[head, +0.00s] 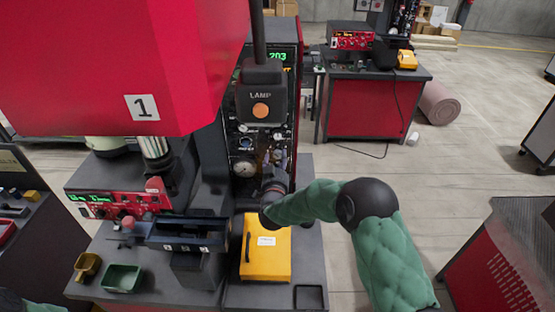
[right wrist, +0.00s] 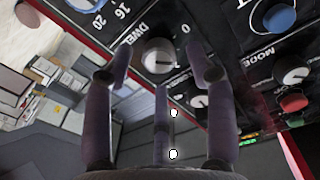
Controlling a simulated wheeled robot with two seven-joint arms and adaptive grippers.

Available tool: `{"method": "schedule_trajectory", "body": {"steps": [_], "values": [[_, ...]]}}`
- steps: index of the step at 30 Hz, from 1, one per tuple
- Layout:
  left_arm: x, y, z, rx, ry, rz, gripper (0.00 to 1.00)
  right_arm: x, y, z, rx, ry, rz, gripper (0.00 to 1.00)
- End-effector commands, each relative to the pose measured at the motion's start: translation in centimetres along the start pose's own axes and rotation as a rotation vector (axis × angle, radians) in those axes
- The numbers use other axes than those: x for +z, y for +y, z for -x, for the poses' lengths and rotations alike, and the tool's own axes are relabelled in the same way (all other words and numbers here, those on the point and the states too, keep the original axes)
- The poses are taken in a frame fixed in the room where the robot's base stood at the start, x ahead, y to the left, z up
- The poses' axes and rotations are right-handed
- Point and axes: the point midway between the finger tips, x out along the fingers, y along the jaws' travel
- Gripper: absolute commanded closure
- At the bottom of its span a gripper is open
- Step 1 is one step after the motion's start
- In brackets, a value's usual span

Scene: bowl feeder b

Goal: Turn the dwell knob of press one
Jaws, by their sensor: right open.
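Press one, with its red head (head: 120,60) marked 1, fills the left of the head view. The dwell knob (right wrist: 160,55) is a pale round knob on a dark panel in the right wrist view, beside the printed word DWELL. My right gripper (right wrist: 161,72) is open, with a finger on either side of the knob and a third finger below it. I cannot tell whether any finger touches the knob. In the head view my right gripper (head: 279,162) is at the press's gauge panel (head: 245,140), and it hides part of it. My left gripper is out of view.
Below my right gripper a yellow box (head: 265,262) sits on the press's base. A lamp box (head: 262,100) with an orange button hangs above. In the wrist view, a blue knob (right wrist: 279,18), a mode knob (right wrist: 291,70) and a red button (right wrist: 293,102) lie to the right.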

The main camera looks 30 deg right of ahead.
Motion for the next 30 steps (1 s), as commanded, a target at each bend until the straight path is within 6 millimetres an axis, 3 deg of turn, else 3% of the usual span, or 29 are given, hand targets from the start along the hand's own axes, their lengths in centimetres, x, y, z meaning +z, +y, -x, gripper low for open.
{"method": "schedule_trajectory", "body": {"steps": [4, 14, 20, 30], "values": [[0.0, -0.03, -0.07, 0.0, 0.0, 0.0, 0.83, -0.04, 0.06, -1.15, 0.001, 0.002, 0.0, 0.44], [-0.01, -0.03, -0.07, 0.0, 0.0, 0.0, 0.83, -0.02, 0.01, -1.42, 0.0, 0.0, 0.001, 0.44], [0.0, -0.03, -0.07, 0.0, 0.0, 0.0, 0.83, -0.03, 0.01, -1.41, 0.0, 0.001, 0.001, 0.97], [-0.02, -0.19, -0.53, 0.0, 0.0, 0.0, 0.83, -0.07, 0.04, -1.44, 0.0, 0.003, -0.026, 1.0]]}}
